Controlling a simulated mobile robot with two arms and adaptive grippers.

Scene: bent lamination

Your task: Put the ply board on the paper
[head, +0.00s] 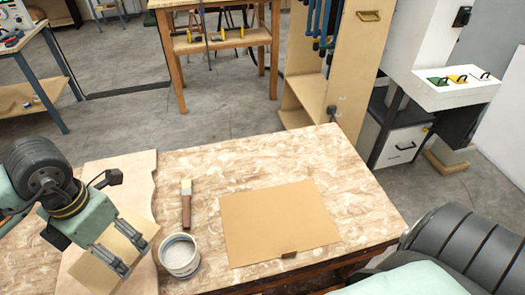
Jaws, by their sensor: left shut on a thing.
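My left gripper (121,251) is at the left of the workbench, shut on a thin, pale ply board (147,231). The gripper covers the middle of the board, which is tilted above the pale wooden piece at the bench's left. The paper (277,220) is a flat brown rectangle at the middle right of the bench, with nothing on it. It lies to the right of the held board, well apart from it. My right gripper is out of view; only part of my right arm shows at the lower right.
A pale wooden piece with a wavy edge (138,177) lies at the left of the patterned bench (240,158). Its right end beyond the paper is clear.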

